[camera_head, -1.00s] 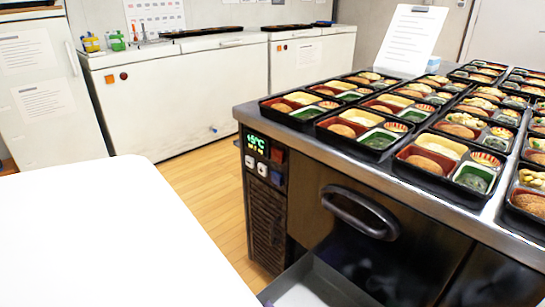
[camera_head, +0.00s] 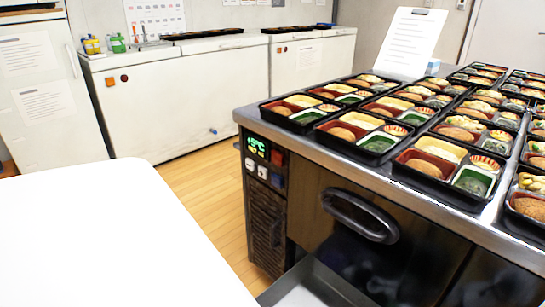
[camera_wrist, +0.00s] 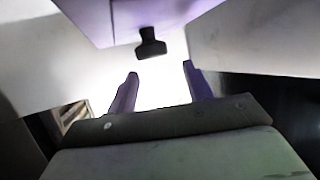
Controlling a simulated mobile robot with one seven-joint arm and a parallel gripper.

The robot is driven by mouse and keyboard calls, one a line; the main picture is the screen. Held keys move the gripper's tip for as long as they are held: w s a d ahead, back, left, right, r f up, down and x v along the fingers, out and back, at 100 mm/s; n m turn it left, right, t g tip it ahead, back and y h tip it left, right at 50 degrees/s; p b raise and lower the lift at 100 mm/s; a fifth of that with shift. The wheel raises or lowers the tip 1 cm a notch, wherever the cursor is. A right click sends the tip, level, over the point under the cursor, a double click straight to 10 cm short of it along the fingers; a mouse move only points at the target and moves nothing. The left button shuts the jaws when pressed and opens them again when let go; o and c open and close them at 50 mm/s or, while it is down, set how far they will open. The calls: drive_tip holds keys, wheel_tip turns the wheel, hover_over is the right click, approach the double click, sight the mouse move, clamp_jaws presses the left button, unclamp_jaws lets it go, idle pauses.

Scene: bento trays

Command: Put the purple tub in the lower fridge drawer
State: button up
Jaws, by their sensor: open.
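The lower fridge drawer (camera_head: 340,284) is pulled out at the bottom of the head view; only its upper part shows, with a grey wall and a pale inside. A purple-tinted box-like surface (camera_wrist: 120,14), which looks like the purple tub, fills the top of the wrist view. A black knob (camera_wrist: 150,44) stands out below it. My gripper (camera_wrist: 160,76) shows in the wrist view with its two fingers apart and nothing seen between them. The knob is beyond the fingertips and apart from them. Neither the gripper nor the tub shows in the head view.
Grey panels flank the gripper in the wrist view, the right one (camera_wrist: 255,35) close. The steel fridge counter (camera_head: 290,136) carries several bento trays. Its upper drawer handle (camera_head: 360,215) juts out. A white table top (camera_head: 100,235) lies at left, with bare floor between.

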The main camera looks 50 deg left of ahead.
drive_tip(key=p+v, duration=0.1)
drive_tip(key=v, duration=1)
drive_tip(key=shift+w+d, duration=0.25)
drive_tip(key=shift+d, duration=0.05)
drive_tip(key=shift+r, duration=0.15)
